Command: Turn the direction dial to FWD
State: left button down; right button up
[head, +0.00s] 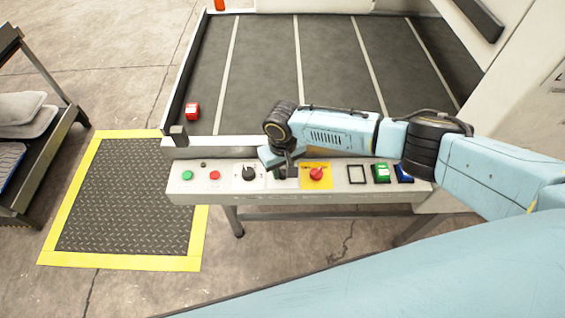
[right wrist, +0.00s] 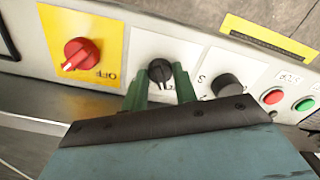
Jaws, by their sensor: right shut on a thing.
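A black dial (right wrist: 159,69) on a white plate sits between the green fingers of my right gripper (right wrist: 161,84) in the right wrist view. The right gripper is shut on this dial, with one finger on each side. The lettering around it is partly covered and too small to read, so I cannot tell its setting. In the head view my right gripper (head: 281,170) is at the control panel and hides most of the dial. My left gripper is not in view.
The panel (head: 330,191) also has a red switch (head: 316,174) on a yellow plate, another black knob (head: 249,174), a red button (head: 214,175) and a green button (head: 187,175). A conveyor belt (head: 265,70) lies behind it, carrying a small red object (head: 192,111).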

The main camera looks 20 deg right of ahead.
jog(key=m+p, duration=0.3)
jog(key=p, duration=0.2)
jog(key=shift+s+r, duration=0.1)
jog(key=shift+r, duration=0.1)
jog(key=m+p, duration=0.2)
jog(key=m, duration=0.1)
jog(key=shift+f+m+p, duration=0.1)
jog(key=shift+m+p, duration=0.35)
jog(key=shift+m, duration=0.45)
jog(key=m+p, duration=0.1)
jog(key=m, duration=0.2)
pick_arm(q)
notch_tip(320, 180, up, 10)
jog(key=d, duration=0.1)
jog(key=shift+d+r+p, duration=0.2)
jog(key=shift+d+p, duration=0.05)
jog(key=shift+p, duration=0.2)
pick_arm(e)
jog(key=shift+f+m, duration=0.1)
jog(key=shift+m, duration=1.1)
jog(key=shift+w+d, duration=0.1)
jog(key=shift+w, duration=0.1)
jog(key=o, duration=1)
